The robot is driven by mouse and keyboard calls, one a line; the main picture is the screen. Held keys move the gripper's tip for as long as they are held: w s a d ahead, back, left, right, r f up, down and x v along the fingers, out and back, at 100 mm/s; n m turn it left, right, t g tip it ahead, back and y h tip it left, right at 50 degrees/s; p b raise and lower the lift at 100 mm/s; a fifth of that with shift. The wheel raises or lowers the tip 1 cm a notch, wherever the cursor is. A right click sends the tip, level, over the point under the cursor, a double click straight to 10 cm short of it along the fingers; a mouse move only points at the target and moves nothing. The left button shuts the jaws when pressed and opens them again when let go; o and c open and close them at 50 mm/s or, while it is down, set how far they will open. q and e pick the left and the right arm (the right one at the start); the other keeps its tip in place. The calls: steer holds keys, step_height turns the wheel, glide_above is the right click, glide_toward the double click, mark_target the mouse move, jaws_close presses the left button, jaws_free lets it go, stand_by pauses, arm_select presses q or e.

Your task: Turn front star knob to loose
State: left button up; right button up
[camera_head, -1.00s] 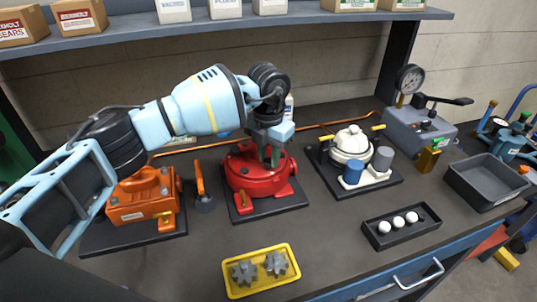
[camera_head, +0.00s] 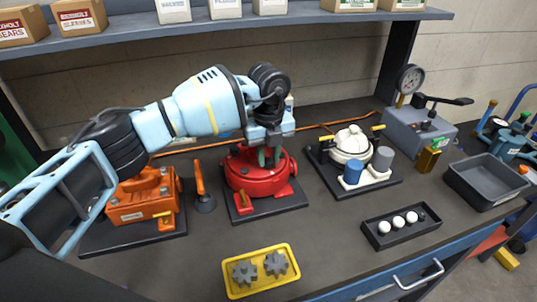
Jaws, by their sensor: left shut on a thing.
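A round red motor housing (camera_head: 258,178) stands on a dark base plate (camera_head: 278,208) in the middle of the bench. My left arm reaches in from the left, and my left gripper (camera_head: 268,156) points down onto the top of this housing. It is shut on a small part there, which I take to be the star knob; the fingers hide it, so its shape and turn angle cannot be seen. My right gripper is not in view.
An orange motor (camera_head: 145,200) and an upright orange-handled tool (camera_head: 201,188) stand left. A white motor (camera_head: 350,147) with two cylinders stands right. A yellow tray (camera_head: 240,292) of gears and a black tray (camera_head: 385,242) of white balls lie in front.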

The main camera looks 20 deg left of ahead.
mark_target(269, 161)
arm_select(q)
steer(key=n, duration=0.2)
steer(key=f+n, duration=0.1)
steer(key=n, duration=0.1)
steer(key=shift+s, duration=0.15)
steer(key=shift+n, duration=1.8)
steer(key=o, duration=0.9)
steer(key=shift+o, duration=0.5)
steer(key=shift+w+r, duration=0.2)
steer(key=shift+r, duration=0.55)
step_height(269, 161, up, 7)
steer(key=shift+f, duration=0.1)
steer(key=shift+s+f, duration=0.15)
